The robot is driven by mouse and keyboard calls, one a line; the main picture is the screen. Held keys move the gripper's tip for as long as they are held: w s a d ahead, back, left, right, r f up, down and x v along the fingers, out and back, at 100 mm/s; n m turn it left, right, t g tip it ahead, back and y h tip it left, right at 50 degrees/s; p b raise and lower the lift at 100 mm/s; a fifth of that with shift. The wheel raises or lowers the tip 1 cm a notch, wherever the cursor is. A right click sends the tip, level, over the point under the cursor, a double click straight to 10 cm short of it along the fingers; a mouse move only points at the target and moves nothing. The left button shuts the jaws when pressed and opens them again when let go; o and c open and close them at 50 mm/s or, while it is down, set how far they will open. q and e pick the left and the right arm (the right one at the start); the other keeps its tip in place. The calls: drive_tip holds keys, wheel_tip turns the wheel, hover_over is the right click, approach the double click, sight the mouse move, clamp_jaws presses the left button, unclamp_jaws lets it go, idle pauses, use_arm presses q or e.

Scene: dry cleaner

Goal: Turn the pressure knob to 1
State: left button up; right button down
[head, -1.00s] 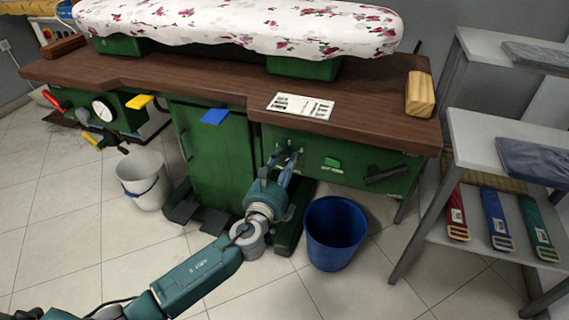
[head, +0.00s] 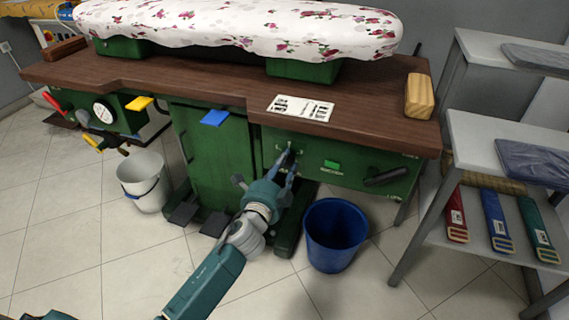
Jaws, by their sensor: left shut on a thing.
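The black knob (head: 289,157) sits on the green front panel (head: 350,165) under the wooden tabletop, left of a green switch. I take it for the pressure knob; the small scale marks around it are too small to read. My left gripper (head: 287,165) reaches up from below and is shut on this knob. Its fingers cover much of the knob, so the setting is not readable. My right gripper does not show.
A blue bucket (head: 336,235) stands on the floor right of my left arm. A white bucket (head: 145,181) is further left. A black handle (head: 385,177) sticks out right of the green switch (head: 332,164). A grey shelf (head: 500,130) stands at right.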

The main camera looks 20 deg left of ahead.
use_arm(q)
drive_tip(key=shift+a+f+n+h+p, duration=0.15)
drive_tip(key=shift+n+p, duration=0.7)
drive_tip(key=shift+n, duration=1.4)
drive_tip(key=shift+a+n+h+p, duration=0.15)
drive_tip(key=shift+n+p, duration=0.65)
drive_tip(key=shift+n, duration=1.45)
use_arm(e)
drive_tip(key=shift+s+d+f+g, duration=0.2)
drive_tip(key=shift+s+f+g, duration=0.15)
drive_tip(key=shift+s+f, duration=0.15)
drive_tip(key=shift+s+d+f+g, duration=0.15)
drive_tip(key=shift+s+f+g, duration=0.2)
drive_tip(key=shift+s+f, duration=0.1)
use_arm(q)
drive_tip(key=o, duration=1.1)
drive_tip(key=shift+o, duration=0.2)
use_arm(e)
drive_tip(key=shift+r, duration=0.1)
